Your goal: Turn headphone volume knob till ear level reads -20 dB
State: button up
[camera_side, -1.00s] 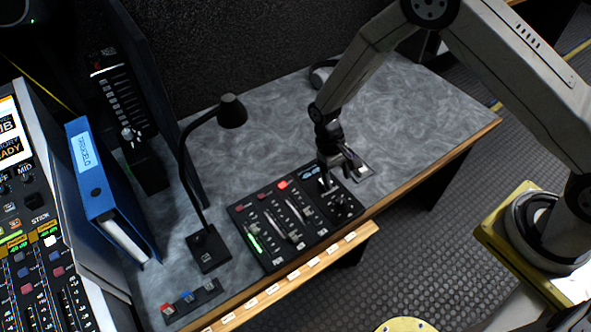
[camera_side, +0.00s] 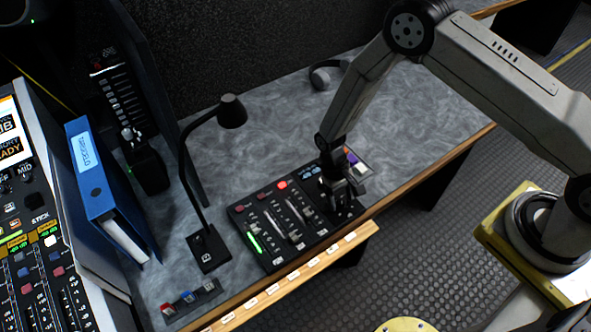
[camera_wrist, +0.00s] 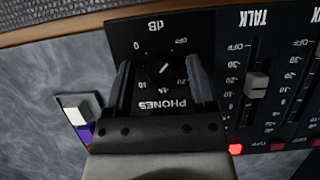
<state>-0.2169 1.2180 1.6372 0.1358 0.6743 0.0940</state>
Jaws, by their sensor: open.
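The headphone volume knob (camera_wrist: 160,70) is a small dark knob with a white pointer line, on a black panel lettered PHONES and dB. Its pointer slants to the upper right in the wrist view. My gripper (camera_wrist: 160,80) is open, with one finger on either side of the knob; I cannot tell whether they touch it. In the side view my gripper (camera_side: 341,195) is low over the right end of the black mixer (camera_side: 262,226) and hides the knob. A small bluish readout (camera_side: 311,172) on the mixer is too small to read.
The mixer's faders (camera_side: 291,232) stand left of my gripper. A small box with purple and white buttons (camera_side: 355,166) is close behind it. The table's right part is clear.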

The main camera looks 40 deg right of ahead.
grip_shut()
jog(key=shift+m, duration=0.3)
jog(key=shift+d+m+y, duration=0.1)
jog(key=shift+m+y, duration=0.45)
jog(key=shift+m, duration=0.75)
jog(key=shift+m+y, duration=0.55)
jog(key=shift+m, duration=0.75)
jog(key=shift+t, duration=0.3)
grip_release()
jog(key=shift+r, duration=0.15)
